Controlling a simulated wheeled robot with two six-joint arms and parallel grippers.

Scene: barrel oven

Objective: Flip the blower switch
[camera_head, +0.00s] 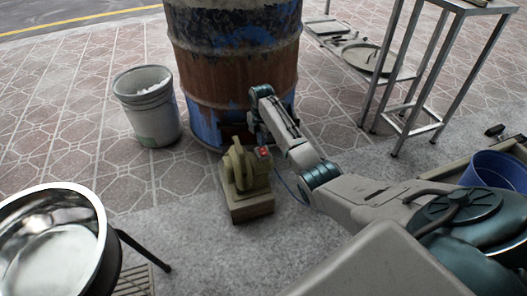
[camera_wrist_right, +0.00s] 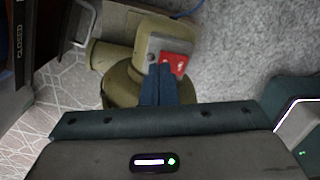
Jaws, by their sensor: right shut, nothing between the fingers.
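The blower (camera_head: 240,172) is an olive-green unit on a box-like base on the ground, in front of the barrel. Its red rocker switch (camera_head: 263,151) faces up on a small housing and also shows in the wrist view (camera_wrist_right: 180,62). My right gripper (camera_head: 261,143) reaches down to the switch from above. In the wrist view its dark fingers (camera_wrist_right: 161,70) are shut together and empty. Their tips overlap the lower left edge of the red switch; I cannot tell whether they touch it. My left gripper is not in view.
The rusty blue barrel (camera_head: 235,70) stands behind the blower. A white bucket (camera_head: 150,118) is to its left, a metal bowl (camera_head: 98,225) at the lower left. A metal rack (camera_head: 410,112) and a blue tub (camera_head: 490,168) stand at the right. Paving between bucket and bowl is clear.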

